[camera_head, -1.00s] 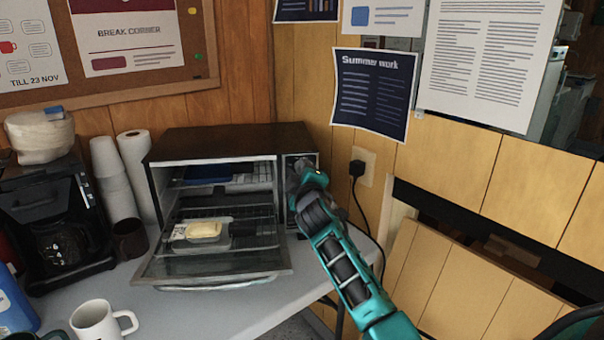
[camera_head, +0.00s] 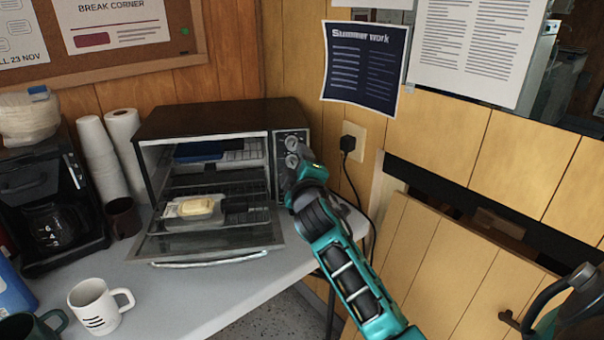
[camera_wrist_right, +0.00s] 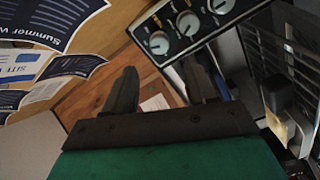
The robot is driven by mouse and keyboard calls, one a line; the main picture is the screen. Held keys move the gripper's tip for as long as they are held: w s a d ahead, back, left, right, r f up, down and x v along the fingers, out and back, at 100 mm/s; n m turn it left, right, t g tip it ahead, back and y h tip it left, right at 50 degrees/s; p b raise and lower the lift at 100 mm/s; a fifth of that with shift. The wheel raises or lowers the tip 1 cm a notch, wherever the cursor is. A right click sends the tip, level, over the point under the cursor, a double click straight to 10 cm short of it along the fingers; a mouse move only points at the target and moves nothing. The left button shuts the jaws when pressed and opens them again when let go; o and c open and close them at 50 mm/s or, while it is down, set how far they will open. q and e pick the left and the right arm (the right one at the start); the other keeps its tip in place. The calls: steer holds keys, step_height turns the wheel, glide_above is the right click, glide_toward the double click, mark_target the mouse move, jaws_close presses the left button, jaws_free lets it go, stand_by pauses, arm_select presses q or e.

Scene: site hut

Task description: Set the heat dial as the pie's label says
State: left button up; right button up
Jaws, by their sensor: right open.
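The toaster oven (camera_head: 200,122) stands on the table with its glass door folded down. The pie (camera_head: 196,207), pale yellow, sits in a clear container in the open oven; no label on it is readable. The control panel (camera_head: 278,137) is on the oven's right side, with an upper dial (camera_head: 292,142) and a second dial (camera_head: 291,161) showing; the lower part is hidden by my right gripper (camera_head: 293,183). The right wrist view shows three white dials, the nearest dial (camera_wrist_right: 159,43) just beyond my open, empty fingers (camera_wrist_right: 160,85). Marks around the dials are too small to read. My left gripper is out of view.
A black coffee maker (camera_head: 50,200), paper cups (camera_head: 97,155), a paper roll (camera_head: 126,150), a dark mug (camera_head: 123,217) and a white mug (camera_head: 95,306) stand left. A wall socket (camera_head: 354,140) with a black plug and cable is right of the oven. The table front (camera_head: 190,295) is clear.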

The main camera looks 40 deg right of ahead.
steer(key=v, duration=0.5)
steer(key=shift+s, duration=0.25)
